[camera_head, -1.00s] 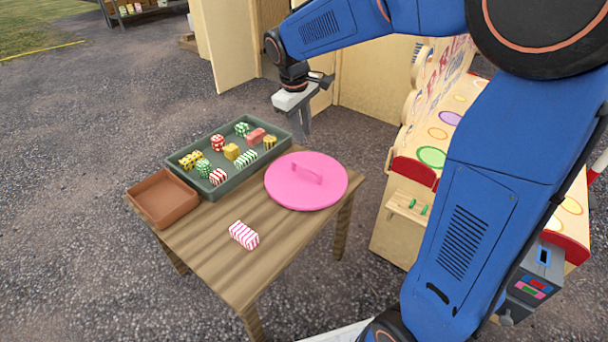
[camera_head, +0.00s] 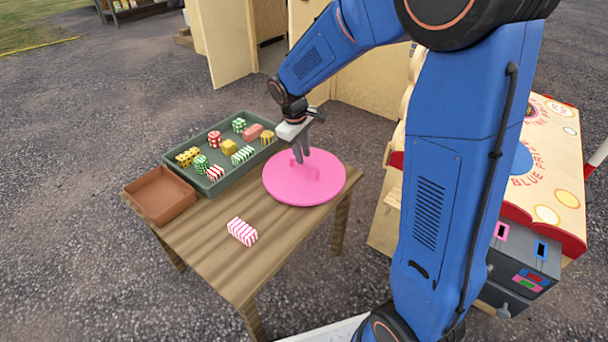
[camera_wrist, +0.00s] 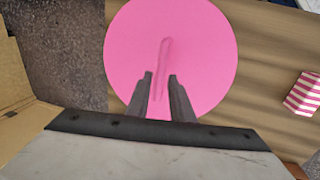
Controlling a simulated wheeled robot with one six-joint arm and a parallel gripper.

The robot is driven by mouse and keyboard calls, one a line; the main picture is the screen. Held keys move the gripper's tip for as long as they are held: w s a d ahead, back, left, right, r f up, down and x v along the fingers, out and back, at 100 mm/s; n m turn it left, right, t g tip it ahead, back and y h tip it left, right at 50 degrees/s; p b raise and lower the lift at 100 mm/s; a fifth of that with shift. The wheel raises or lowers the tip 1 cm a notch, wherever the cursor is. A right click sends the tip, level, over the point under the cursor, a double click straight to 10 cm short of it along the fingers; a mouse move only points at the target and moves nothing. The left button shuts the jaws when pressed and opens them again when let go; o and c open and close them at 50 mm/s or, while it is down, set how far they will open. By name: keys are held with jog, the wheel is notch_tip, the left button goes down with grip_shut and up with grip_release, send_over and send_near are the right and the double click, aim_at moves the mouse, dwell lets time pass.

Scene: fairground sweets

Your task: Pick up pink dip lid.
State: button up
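The pink dip lid (camera_head: 300,190) is a flat round disc with a raised bar handle, lying on the wooden table. It also shows in the wrist view (camera_wrist: 215,55), with its handle (camera_wrist: 163,62) running away from the camera. My gripper (camera_head: 302,158) is above the lid, pointing down at the handle. In the wrist view the two fingers (camera_wrist: 160,78) are apart, with the near end of the handle showing between them. I cannot tell how far above the handle the tips are. What lies under the lid is hidden.
A green tray (camera_head: 207,191) of several wrapped sweets stands behind and left of the lid, close to it. A brown empty tray (camera_head: 160,196) is at the table's left end. A pink-striped sweet (camera_head: 242,231) lies on the bare table front (camera_head: 215,255). A game stall stands at right.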

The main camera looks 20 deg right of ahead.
aim_at(304, 169)
jog(key=shift+w+d+f, duration=0.1)
jog(key=shift+w+f, duration=0.05)
jog(key=shift+f, duration=0.7)
jog(key=shift+w+d+f, duration=0.1)
jog(key=shift+w+f, duration=0.1)
jog(key=shift+f, duration=0.7)
jog(key=shift+w+f, duration=0.15)
jog(key=shift+f, duration=0.7)
grip_shut()
